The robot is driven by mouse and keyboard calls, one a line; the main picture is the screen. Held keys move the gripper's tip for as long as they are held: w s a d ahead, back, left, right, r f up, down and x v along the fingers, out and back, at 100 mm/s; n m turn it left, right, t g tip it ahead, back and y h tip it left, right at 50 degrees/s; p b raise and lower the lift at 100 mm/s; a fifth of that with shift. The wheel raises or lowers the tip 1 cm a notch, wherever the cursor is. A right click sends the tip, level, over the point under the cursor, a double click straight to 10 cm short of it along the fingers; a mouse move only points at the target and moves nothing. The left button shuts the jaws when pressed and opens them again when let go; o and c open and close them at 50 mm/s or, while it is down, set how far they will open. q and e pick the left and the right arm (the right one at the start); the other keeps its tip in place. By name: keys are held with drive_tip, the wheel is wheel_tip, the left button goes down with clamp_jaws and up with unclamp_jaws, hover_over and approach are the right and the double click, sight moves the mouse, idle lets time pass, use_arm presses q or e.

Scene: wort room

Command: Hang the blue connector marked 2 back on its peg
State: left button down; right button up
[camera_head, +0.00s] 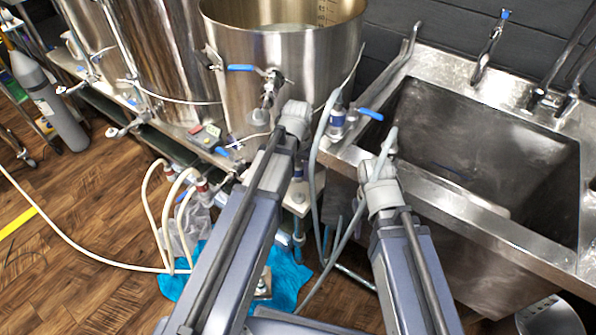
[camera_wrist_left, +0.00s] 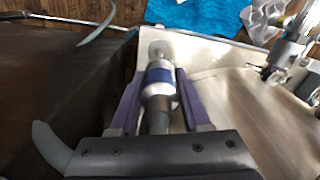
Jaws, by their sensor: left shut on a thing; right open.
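My left gripper (camera_wrist_left: 157,92) is shut on a silver connector with a blue band (camera_wrist_left: 158,77). A dark part of it runs back between the purple fingers. Its far end is in front of a pale plate; I cannot tell whether they touch. No number is readable and no peg is clearly visible. In the head view the left wrist (camera_head: 294,118) hides the left fingertips. A blue-banded connector with a grey hose (camera_head: 337,115) shows by the sink corner; I cannot tell whether it is the held one. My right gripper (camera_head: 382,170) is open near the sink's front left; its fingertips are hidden.
A steel sink (camera_head: 470,140) is at the right. A large kettle (camera_head: 285,55) with a blue-handled valve (camera_head: 242,68) stands behind my left arm. Red-banded connectors (camera_head: 203,187) with pale hoses are at the left. A blue cloth (camera_head: 288,276) lies on the floor.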

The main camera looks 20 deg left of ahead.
sight(298, 194)
use_arm(q)
drive_tip(key=shift+w+d, duration=0.1)
wheel_tip(298, 194, down, 7)
drive_tip(key=b, duration=0.7)
drive_tip(key=shift+f, duration=0.1)
drive_tip(key=shift+f+b, duration=1.3)
drive_tip(key=shift+b, duration=0.15)
idle(0.6)
drive_tip(key=shift+c, duration=1.4)
unclamp_jaws()
